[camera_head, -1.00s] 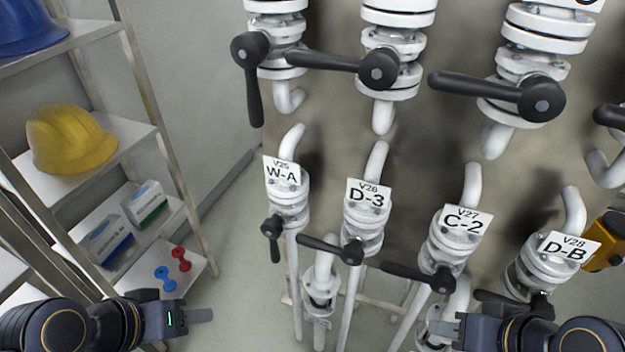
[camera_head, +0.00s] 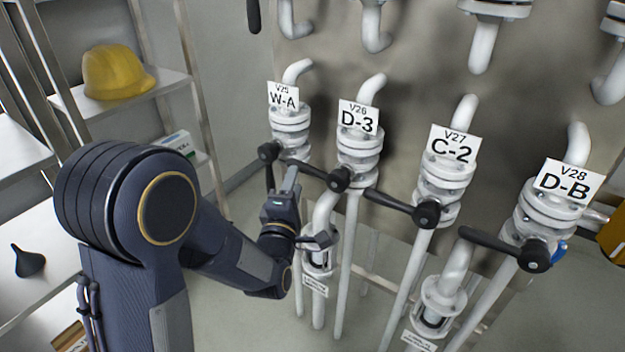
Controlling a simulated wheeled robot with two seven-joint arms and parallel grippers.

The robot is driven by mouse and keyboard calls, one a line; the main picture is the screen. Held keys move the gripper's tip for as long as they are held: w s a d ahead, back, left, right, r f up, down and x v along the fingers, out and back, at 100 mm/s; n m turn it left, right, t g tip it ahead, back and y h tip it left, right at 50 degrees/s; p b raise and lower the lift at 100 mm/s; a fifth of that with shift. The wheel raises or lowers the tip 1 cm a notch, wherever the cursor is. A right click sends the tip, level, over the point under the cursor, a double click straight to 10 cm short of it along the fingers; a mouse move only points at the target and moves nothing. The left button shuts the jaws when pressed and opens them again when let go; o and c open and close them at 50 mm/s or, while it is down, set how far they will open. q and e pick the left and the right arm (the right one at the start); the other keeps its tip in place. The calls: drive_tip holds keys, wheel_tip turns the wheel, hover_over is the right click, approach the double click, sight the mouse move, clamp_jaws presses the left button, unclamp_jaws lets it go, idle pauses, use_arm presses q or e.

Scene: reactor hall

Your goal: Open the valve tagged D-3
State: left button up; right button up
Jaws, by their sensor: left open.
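The D-3 valve (camera_head: 358,150) is a white flanged valve on a vertical pipe, under a white tag (camera_head: 359,118) reading V26 D-3. Its black lever (camera_head: 312,171) points left from the hub (camera_head: 340,180), across the pipe. My left gripper (camera_head: 309,205) is open and empty, with its fingers spread just below and left of the D-3 hub. One finger overlaps the lever's left part in the picture; I cannot tell whether they touch. My right gripper is out of view.
The W-A valve (camera_head: 291,122) stands left of D-3, its lever (camera_head: 269,172) hanging down near my left gripper. C-2 (camera_head: 444,178) and D-B (camera_head: 546,212) stand to the right, levers pointing left. A shelf with a yellow helmet (camera_head: 112,72) is at the left.

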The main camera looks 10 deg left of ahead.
use_arm(q)
drive_tip(key=w+r+p, duration=0.1)
drive_tip(key=w, duration=0.6)
drive_tip(key=shift+w+a+r, duration=0.15)
drive_tip(key=shift+w+r, duration=0.1)
drive_tip(key=shift+w, duration=0.05)
clamp_jaws()
